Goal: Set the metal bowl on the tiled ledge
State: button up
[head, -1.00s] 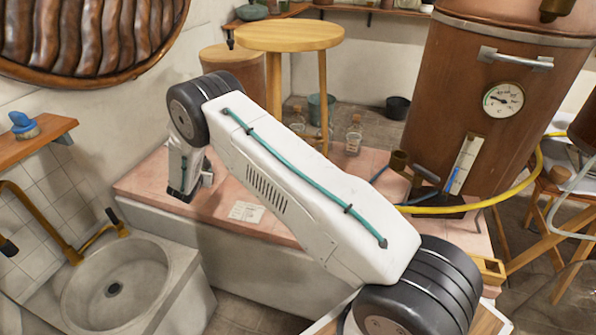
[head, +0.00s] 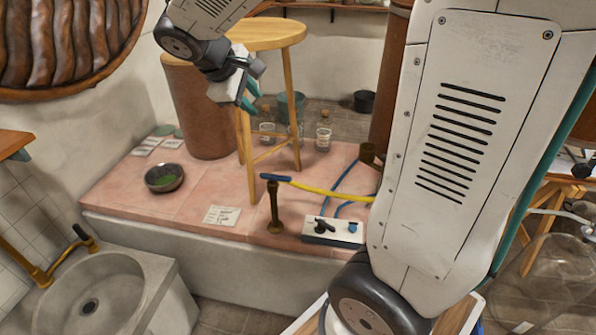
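The metal bowl (head: 164,179) is a small dark bowl with something green inside. It stands upright on the pink tiled ledge (head: 125,200), toward the ledge's left end. My gripper (head: 240,100) is raised in front of the wooden stool, above and right of the bowl and clear of it. It is small and seen at an angle, so I cannot tell how far its fingers are apart. I see nothing held in it.
A wooden stool (head: 265,36), a brown cylinder (head: 203,110), a paper card (head: 222,215), a brass post (head: 275,207) and a valve box (head: 333,231) stand or lie on the ledge. A stone sink (head: 120,275) is at the lower left. My arm hides much of the right side.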

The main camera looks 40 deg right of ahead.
jog(key=s+a+m+y, duration=0.3)
jog(key=s+a, duration=0.1)
jog(key=s, duration=0.8)
jog(key=s+a+f+m+y, duration=0.1)
jog(key=s+a+m+y, duration=0.2)
jog(key=s, duration=0.9)
jog(key=shift+s+a+f+y, duration=0.2)
jog(key=shift+a+y, duration=0.3)
jog(key=shift+a, duration=0.25)
